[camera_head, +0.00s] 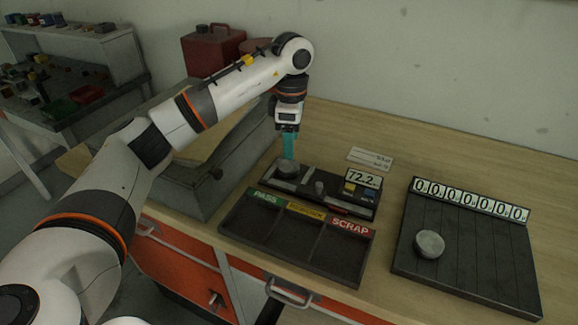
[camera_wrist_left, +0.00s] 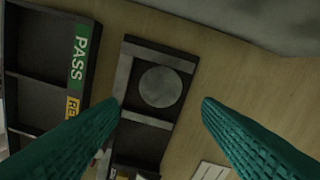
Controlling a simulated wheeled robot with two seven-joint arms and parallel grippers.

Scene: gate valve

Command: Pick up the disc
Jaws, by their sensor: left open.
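A grey round disc (camera_head: 288,169) sits on the left end of the dark gauge (camera_head: 325,203), whose display reads 72.2. The left wrist view shows this disc (camera_wrist_left: 160,87) lying flat in a square frame on the gauge. My left gripper (camera_head: 289,152) points down over it with teal fingers. In the left wrist view the fingers (camera_wrist_left: 162,103) are spread apart with nothing between them, the disc below. Another grey disc (camera_head: 429,244) lies on the dark slotted board (camera_head: 480,262) at the right. My right gripper is not in view.
A dark sorting tray (camera_head: 295,240) marked PASS, a yellow label and SCRAP stands in front of the gauge, its compartments empty. A white card (camera_head: 370,158) lies behind the gauge. A grey case (camera_head: 200,165) is at the left. The bench's back right is clear.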

